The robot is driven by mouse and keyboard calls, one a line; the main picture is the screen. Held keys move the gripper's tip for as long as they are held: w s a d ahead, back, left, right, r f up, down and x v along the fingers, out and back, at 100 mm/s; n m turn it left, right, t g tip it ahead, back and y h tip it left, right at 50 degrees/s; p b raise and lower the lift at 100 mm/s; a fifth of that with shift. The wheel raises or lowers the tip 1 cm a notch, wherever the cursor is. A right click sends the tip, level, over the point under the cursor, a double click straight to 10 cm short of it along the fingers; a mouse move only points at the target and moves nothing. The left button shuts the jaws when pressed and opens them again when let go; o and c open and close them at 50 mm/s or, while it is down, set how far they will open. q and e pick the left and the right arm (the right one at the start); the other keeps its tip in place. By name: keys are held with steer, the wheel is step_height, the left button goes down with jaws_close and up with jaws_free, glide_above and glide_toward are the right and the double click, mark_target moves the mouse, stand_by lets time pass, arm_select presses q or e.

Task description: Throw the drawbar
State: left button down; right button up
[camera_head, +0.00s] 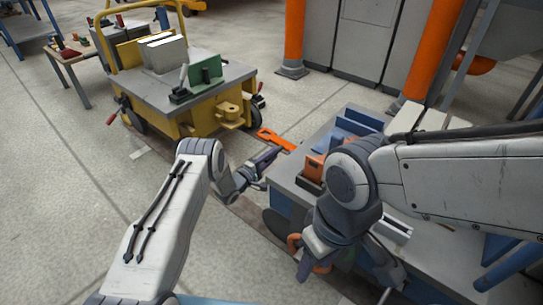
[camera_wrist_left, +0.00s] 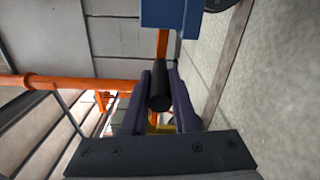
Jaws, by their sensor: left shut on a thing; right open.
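The orange drawbar (camera_head: 276,140) lies between the yellow cart (camera_head: 185,122) and the grey-topped blue bench (camera_head: 288,183). In the left wrist view an orange bar (camera_wrist_left: 162,44) runs beneath a blue block to a black cylindrical grip (camera_wrist_left: 159,92). My left gripper (camera_head: 270,156) is shut on this grip, with a dark finger on each side; it also shows in the left wrist view (camera_wrist_left: 160,84). My right gripper (camera_head: 312,262) is open, low beside the bench front; its fingers are partly hidden and hard to make out.
The yellow cart carries grey blocks (camera_head: 163,54) and a green bracket (camera_head: 206,72); a yellow coupling (camera_head: 229,114) faces the drawbar. Orange posts (camera_head: 294,35) and grey cabinets (camera_head: 365,38) stand behind. My right arm covers much of the bench.

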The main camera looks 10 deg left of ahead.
arm_select(q)
steer(key=shift+s+a+f+n, duration=0.1)
steer(key=shift+f+n, duration=0.3)
steer(key=c, duration=0.7)
jaws_free()
steer(key=shift+c, duration=0.2)
steer(key=shift+o, duration=0.3)
steer(key=shift+r, duration=0.1)
steer(key=shift+s+a, duration=0.1)
steer(key=shift+s, duration=0.05)
steer(key=p+v, duration=0.5)
steer(key=v, duration=0.5)
steer(key=shift+p, duration=0.3)
